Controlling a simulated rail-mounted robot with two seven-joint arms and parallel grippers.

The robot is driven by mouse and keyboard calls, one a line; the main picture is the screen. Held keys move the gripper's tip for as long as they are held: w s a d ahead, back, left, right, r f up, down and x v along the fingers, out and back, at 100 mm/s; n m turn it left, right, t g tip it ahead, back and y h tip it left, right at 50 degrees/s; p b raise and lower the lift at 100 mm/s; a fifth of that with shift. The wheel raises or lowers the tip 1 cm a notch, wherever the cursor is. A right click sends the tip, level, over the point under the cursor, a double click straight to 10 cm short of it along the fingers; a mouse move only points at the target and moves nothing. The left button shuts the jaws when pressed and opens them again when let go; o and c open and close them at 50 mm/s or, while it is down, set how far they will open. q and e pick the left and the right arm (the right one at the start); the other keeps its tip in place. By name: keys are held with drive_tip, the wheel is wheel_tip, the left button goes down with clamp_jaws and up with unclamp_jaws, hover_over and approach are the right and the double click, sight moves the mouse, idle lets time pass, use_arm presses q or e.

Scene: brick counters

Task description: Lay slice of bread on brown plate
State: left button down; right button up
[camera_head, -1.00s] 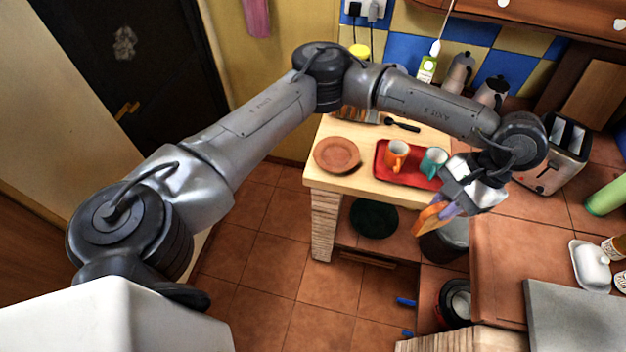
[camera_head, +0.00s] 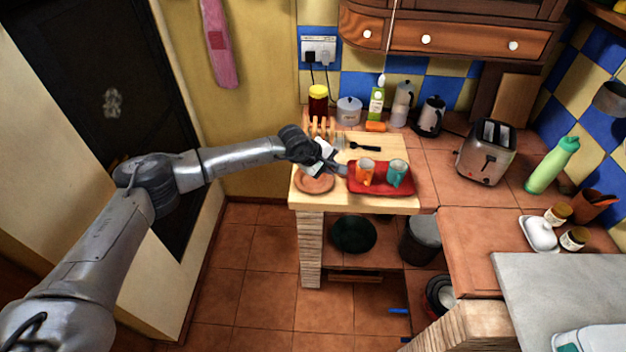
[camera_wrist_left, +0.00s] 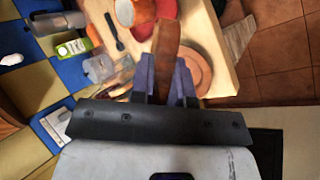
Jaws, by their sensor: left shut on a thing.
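The brown plate (camera_head: 314,185) lies on the left end of the light wooden counter top. It also shows in the wrist view (camera_wrist_left: 198,68), partly hidden by the gripper. My left gripper (camera_head: 338,168) is above the counter, close to the plate's right side and beside the red tray. In the wrist view my left gripper (camera_wrist_left: 165,72) is shut on the slice of bread (camera_wrist_left: 167,42), held on edge between the two purple-grey fingers. In the head view I cannot make out the bread. My right gripper is not in view.
The red tray (camera_head: 380,190) holds an orange mug (camera_head: 366,173) and a teal mug (camera_head: 397,173), right of the plate. A black utensil (camera_head: 364,147) and a wooden rack (camera_head: 320,126) are behind. A toaster (camera_head: 487,151) stands further right.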

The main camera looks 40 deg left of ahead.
use_arm(q)
drive_tip(key=w+a+n+t+y, duration=0.2)
drive_tip(key=a+t+y, duration=0.1)
drive_tip(key=a, duration=0.5)
drive_tip(key=f+b, duration=0.2)
drive_tip(key=f, duration=0.1)
drive_tip(key=f+b, duration=0.2)
drive_tip(key=f, duration=0.1)
drive_tip(key=f+b, duration=0.2)
drive_tip(key=f, duration=0.2)
drive_tip(key=shift+w+d+f, duration=0.1)
drive_tip(key=shift+d, duration=0.15)
drive_tip(key=c, duration=1.3)
unclamp_jaws()
drive_tip(key=shift+o, duration=0.2)
